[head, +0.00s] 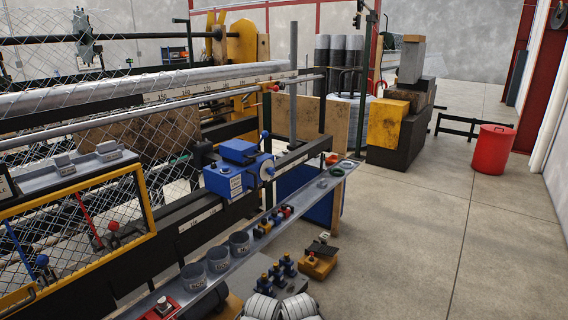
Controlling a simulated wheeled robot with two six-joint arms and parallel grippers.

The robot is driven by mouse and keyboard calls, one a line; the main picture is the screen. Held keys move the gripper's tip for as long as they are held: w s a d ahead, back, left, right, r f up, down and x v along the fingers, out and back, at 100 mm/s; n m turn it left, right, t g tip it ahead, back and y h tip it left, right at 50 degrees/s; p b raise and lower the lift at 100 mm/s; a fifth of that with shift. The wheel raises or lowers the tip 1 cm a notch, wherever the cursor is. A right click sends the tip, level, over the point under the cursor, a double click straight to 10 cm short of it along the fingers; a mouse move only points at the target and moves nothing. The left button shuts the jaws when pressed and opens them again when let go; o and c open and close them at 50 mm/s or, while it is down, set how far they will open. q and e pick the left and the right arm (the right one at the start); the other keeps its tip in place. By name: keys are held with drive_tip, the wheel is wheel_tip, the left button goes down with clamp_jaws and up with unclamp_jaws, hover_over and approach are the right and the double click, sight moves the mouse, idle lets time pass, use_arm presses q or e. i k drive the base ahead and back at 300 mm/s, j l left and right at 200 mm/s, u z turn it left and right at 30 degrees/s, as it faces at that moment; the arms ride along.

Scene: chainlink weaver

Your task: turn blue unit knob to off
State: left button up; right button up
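The blue unit (238,170) is a boxy blue machine mounted on the dark rail of the weaving machine, near the middle of the head view. A pale round dial-like part (268,169) is on its right end; I cannot tell whether this is the knob or read any setting. A small blue ball-topped lever (265,135) stands above its right side. A white label is on its front face, too small to read. Neither of my grippers is in view.
A long grey shelf (215,268) runs below the unit with metal cups (218,260), small coloured parts and a red switch box (163,308). Blue-topped parts (277,275) and pale coils (288,306) are at the bottom.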

sight(271, 170)
drive_tip(key=i+l, duration=0.5)
drive_tip(key=i, duration=0.2)
drive_tip(key=i+l, duration=0.55)
drive_tip(key=i, duration=0.15)
